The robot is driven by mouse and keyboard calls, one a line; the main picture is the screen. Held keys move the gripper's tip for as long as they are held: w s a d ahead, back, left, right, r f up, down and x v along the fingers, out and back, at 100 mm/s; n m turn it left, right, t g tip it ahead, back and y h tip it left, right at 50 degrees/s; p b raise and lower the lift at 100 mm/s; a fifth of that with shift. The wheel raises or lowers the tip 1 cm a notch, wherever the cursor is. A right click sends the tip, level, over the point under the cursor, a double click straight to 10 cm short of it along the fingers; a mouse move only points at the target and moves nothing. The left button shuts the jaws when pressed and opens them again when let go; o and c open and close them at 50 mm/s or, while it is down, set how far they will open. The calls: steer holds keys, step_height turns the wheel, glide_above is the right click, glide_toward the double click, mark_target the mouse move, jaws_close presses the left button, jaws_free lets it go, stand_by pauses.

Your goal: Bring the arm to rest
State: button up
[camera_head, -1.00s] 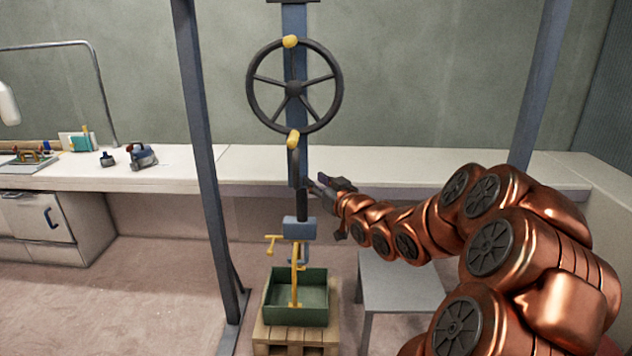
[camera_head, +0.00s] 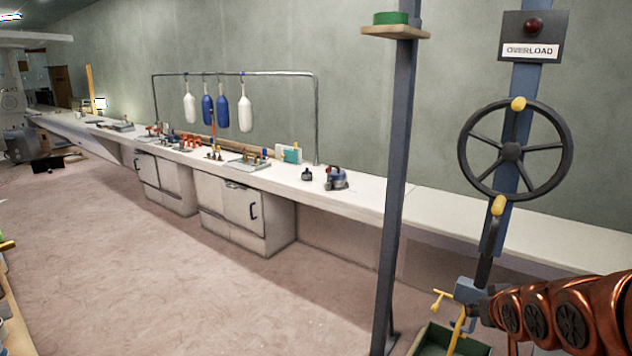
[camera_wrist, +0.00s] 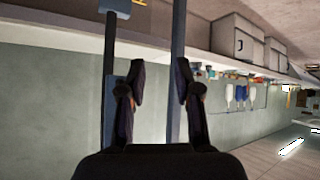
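My arm (camera_head: 560,315) is copper-coloured and reaches in from the lower right of the head view. Its end is by the blue block (camera_head: 468,290) with yellow handles below the handwheel; the gripper's fingers cannot be made out there. In the wrist view my gripper (camera_wrist: 158,75) is open, its two dark fingers apart with nothing held between them. The wrist picture is upside down, with the bench along the top. The wall and a blue-grey post (camera_wrist: 178,60) show behind the fingers.
A black handwheel (camera_head: 512,152) with yellow knobs stands on a post under an OVERLOAD sign (camera_head: 532,50). A grey post (camera_head: 397,180) rises left of it. A green bin (camera_head: 425,340) is below. A long white bench (camera_head: 350,203) runs along the wall.

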steer(key=s+a+g+p, duration=0.1)
steer(key=s+a+g, duration=0.2)
steer(key=s, duration=0.8)
steer(key=s+a+g+y+p, duration=0.1)
steer(key=s+a+g, duration=0.3)
steer(key=s+a, duration=0.3)
steer(key=s+a+g+p, duration=0.1)
steer(key=s+a+g, duration=0.3)
steer(key=s, duration=1)
steer(key=shift+s+a+r+y+p, duration=0.3)
steer(key=shift+s+a+p, duration=0.1)
steer(key=shift+a, duration=0.65)
